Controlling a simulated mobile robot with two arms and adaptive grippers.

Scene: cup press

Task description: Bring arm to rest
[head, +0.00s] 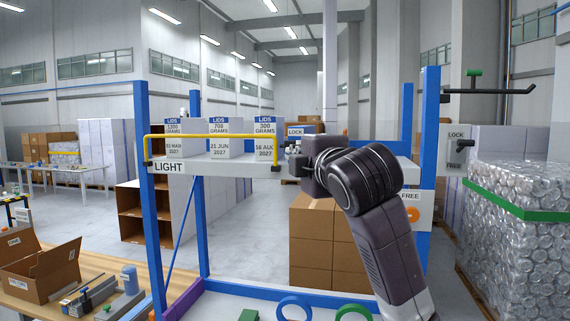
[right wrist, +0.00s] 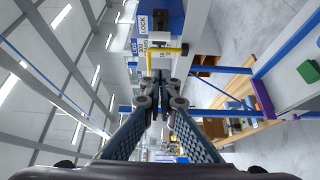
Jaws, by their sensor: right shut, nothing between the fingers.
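My right arm (head: 385,235) comes up from the bottom right in the head view. Its wrist is bent toward the left, and my right gripper (head: 296,166) is held in the air beside the right end of the shelf with the yellow rail. The arm's dark wrist hides part of the gripper. In the right wrist view the two fingers of my right gripper (right wrist: 159,80) are together, with nothing seen between them. My left arm and gripper are not in view.
The shelf marked LIGHT (head: 215,168) bears several lid boxes (head: 228,137) behind a yellow rail (head: 212,135). Blue posts (head: 150,200) frame it. Brown cartons (head: 318,240) stand behind, a wrapped can stack (head: 515,250) at right. An open carton (head: 40,268) sits on the wooden table.

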